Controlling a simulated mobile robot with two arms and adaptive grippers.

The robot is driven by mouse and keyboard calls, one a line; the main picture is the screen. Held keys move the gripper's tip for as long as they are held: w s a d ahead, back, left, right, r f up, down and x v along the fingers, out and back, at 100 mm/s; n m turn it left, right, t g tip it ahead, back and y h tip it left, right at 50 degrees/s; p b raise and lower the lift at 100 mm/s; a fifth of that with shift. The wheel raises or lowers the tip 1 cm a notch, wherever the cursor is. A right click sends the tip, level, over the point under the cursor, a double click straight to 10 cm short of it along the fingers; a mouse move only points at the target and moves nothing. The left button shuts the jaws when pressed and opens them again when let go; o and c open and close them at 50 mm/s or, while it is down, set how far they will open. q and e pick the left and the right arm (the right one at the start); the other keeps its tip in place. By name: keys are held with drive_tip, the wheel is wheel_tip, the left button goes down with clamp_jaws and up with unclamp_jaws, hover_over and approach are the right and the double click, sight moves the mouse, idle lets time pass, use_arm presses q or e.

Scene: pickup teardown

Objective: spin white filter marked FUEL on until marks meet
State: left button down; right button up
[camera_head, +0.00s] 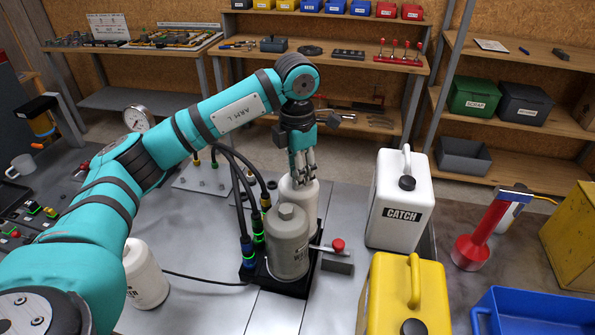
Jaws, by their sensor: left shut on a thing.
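My left gripper (302,172) reaches down from above and is shut on the top of a white filter (299,196). This filter stands upright behind a grey canister (287,245) on a black base (266,284). The canister hides its lower part, and I cannot read a FUEL mark or see any alignment marks on it. A second white cylinder (146,277) with partly hidden lettering stands at the lower left, partly behind my left arm. My right gripper is not in view.
Dark hoses (239,185) with green-lit fittings run close left of the canister. A red-knobbed lever (338,246) sits at its right. A white CATCH jug (399,205), a yellow jug (407,300) and a red funnel (478,245) crowd the right. Bare grey bench shows at the lower middle.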

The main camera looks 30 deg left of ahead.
use_arm(q)
drive_tip(key=m, duration=0.1)
drive_tip(key=f+m, duration=0.1)
drive_tip(key=m, duration=0.2)
drive_tip(key=shift+s+f, duration=0.2)
drive_tip(key=shift+s, duration=0.05)
drive_tip(key=m, duration=0.5)
drive_tip(key=shift+d+m, duration=0.1)
drive_tip(key=shift+m, duration=0.3)
drive_tip(key=m, duration=0.3)
drive_tip(key=shift+m, duration=0.4)
drive_tip(key=m, duration=0.5)
drive_tip(key=shift+m, duration=0.4)
drive_tip(key=c, duration=1.5)
unclamp_jaws()
drive_tip(key=shift+m, duration=0.4)
drive_tip(key=o, duration=0.5)
drive_tip(key=shift+w+f, duration=0.1)
drive_tip(key=shift+w, duration=0.1)
drive_tip(key=shift+c, duration=0.2)
